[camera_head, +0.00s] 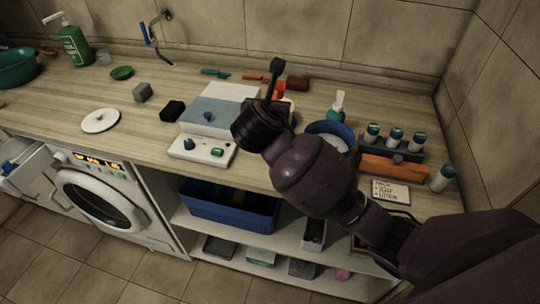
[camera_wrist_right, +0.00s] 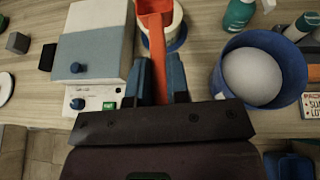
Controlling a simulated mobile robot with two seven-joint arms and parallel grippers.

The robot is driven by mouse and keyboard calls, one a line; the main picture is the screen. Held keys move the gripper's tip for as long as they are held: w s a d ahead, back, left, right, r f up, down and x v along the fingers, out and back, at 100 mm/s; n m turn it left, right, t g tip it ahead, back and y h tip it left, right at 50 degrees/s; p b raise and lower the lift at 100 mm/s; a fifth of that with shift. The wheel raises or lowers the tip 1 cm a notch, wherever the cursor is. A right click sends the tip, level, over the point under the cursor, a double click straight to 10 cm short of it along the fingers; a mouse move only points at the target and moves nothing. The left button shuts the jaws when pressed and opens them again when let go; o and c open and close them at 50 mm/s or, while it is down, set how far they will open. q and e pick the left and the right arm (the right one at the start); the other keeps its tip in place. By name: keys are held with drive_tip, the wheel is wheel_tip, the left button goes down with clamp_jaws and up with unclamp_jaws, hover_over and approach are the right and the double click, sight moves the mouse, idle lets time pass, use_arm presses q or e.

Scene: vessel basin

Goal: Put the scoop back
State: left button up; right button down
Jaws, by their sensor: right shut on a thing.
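The orange-red scoop (camera_wrist_right: 155,50) runs up the middle of the right wrist view, with its wider end at the top edge. My right gripper (camera_wrist_right: 160,80) is shut on its handle, between two dark blue fingers. Only a small orange part of the scoop (camera_head: 279,90) shows in the head view, behind my right gripper (camera_head: 274,75). A white round thing with a blue base (camera_wrist_right: 176,30) is behind the scoop, partly hidden by it; I cannot tell whether they touch. A blue bowl (camera_wrist_right: 293,85) holding a white rounded mass is to the right. My left gripper is not in view.
A grey-lidded device with a knob and green button (camera_head: 208,150) stands left of the gripper. At right are an orange-and-grey rack with several bottles (camera_head: 390,165), a teal bottle (camera_head: 338,105) and a label card (camera_head: 391,193). The left counter has open patches.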

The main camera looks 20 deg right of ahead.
wheel_tip(320, 180, up, 2)
drive_tip(key=a+h, duration=0.1)
drive_tip(key=m+b, duration=0.1)
drive_tip(key=b, duration=0.1)
hover_over(266, 166)
wheel_tip(266, 166, down, 14)
drive_tip(key=shift+f, duration=0.25)
drive_tip(key=shift+f+b, duration=0.4)
drive_tip(key=shift+f, duration=2.15)
drive_tip(key=c, duration=1.1)
unclamp_jaws()
drive_tip(key=shift+f, duration=0.1)
